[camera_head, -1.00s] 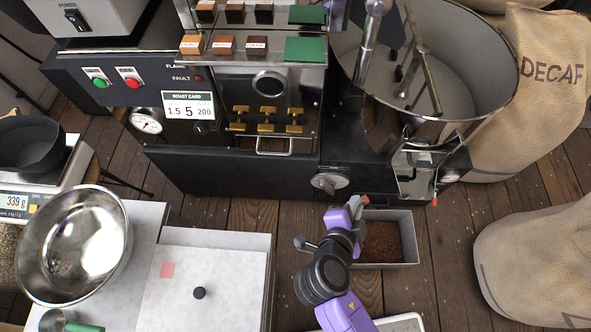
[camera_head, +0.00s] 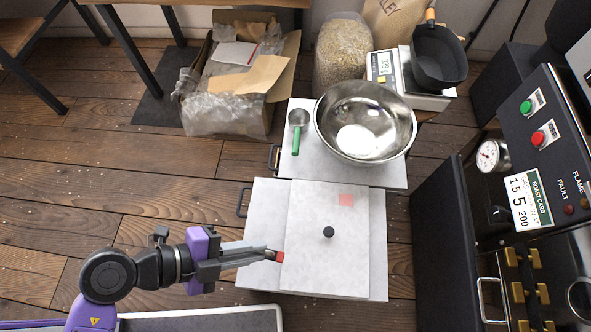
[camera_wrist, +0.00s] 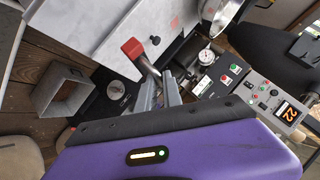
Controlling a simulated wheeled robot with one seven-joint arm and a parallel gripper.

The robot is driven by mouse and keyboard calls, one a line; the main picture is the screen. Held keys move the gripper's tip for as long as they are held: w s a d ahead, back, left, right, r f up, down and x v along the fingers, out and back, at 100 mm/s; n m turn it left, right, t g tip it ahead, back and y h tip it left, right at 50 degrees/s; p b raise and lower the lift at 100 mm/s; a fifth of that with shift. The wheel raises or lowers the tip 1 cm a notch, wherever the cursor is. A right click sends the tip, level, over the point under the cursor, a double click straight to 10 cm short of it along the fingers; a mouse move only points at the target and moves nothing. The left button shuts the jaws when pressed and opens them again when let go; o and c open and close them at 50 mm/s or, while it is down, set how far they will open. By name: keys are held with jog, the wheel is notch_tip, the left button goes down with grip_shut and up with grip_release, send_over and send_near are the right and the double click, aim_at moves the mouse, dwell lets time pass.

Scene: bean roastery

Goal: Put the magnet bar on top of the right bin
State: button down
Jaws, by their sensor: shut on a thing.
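The magnet bar, a grey bar with a red end (camera_head: 279,257), is in my gripper (camera_head: 253,253). In the wrist view the bar's red end (camera_wrist: 133,48) sticks out beyond the two fingers (camera_wrist: 162,88), which are shut on it. In the head view the red end overlaps the left part of a white bin's top (camera_head: 270,215); I cannot tell how high above it. This bin has a pale lid panel (camera_head: 320,265) with a black knob (camera_head: 328,232) and a pink square (camera_head: 346,200). A second white bin (camera_head: 300,168) stands behind it.
A steel bowl (camera_head: 365,122) and a green-handled scoop (camera_head: 297,131) occupy the back bin. The dark roaster (camera_head: 452,235) stands at right. An open cardboard box (camera_head: 245,80) is behind. Wooden floor is clear at left.

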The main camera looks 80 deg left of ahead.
jog(key=s+a+r+n+y, duration=0.1)
jog(key=s+a+r+n, duration=0.1)
jog(key=s+a+r, duration=0.3)
jog(key=f+b, duration=0.1)
jog(key=f, duration=0.5)
jog(key=d+f+b, duration=0.1)
jog(key=f, duration=0.5)
jog(key=w+d+f+b, duration=0.1)
jog(key=f, duration=0.6)
jog(key=shift+d+f, duration=0.1)
jog(key=shift+d, duration=0.1)
jog(key=c, duration=1.9)
grip_release()
jog(key=shift+f, duration=0.1)
jog(key=shift+c, duration=0.2)
jog(key=o, duration=0.4)
jog(key=shift+o, duration=0.2)
